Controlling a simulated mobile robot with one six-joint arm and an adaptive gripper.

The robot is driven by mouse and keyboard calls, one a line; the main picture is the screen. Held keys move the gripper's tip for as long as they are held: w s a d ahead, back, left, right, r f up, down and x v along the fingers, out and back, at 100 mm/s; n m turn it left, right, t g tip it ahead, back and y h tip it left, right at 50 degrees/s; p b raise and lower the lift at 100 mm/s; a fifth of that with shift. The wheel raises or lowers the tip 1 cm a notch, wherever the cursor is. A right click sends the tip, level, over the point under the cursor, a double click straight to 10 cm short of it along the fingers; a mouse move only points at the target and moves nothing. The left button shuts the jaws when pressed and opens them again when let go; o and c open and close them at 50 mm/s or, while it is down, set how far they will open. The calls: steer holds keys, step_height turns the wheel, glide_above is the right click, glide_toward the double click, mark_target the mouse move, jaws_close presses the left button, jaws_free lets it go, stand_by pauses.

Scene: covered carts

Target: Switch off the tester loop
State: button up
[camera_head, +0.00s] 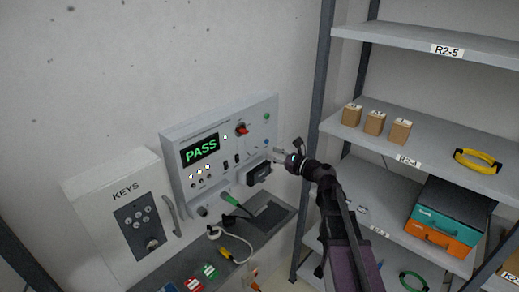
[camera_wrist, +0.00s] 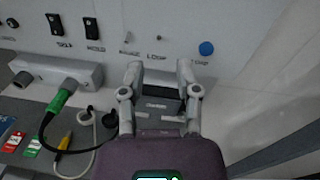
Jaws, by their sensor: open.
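The tester (camera_head: 222,128) is a grey panel on the wall with a green PASS display (camera_head: 200,149). In the wrist view, the LOOP label (camera_wrist: 156,56) is on the panel, with a small lever-like part (camera_wrist: 128,38) to its upper left and a small dark dot (camera_wrist: 158,38) above it. Whether that lever is up or down is too small to tell. My gripper (camera_head: 279,152) is near the panel's lower right side. In the wrist view its fingers (camera_wrist: 160,72) are apart, just below the LOOP label, with nothing held between them.
Two black rocker switches (camera_wrist: 93,28) are left of LOOP; a blue button (camera_wrist: 206,48) is right. A dark block (camera_head: 258,172) projects below. A red knob (camera_head: 241,129) is higher. A keys box (camera_head: 124,215) stands left, shelves (camera_head: 430,145) right.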

mark_target(256, 147)
steer(key=x, duration=0.6)
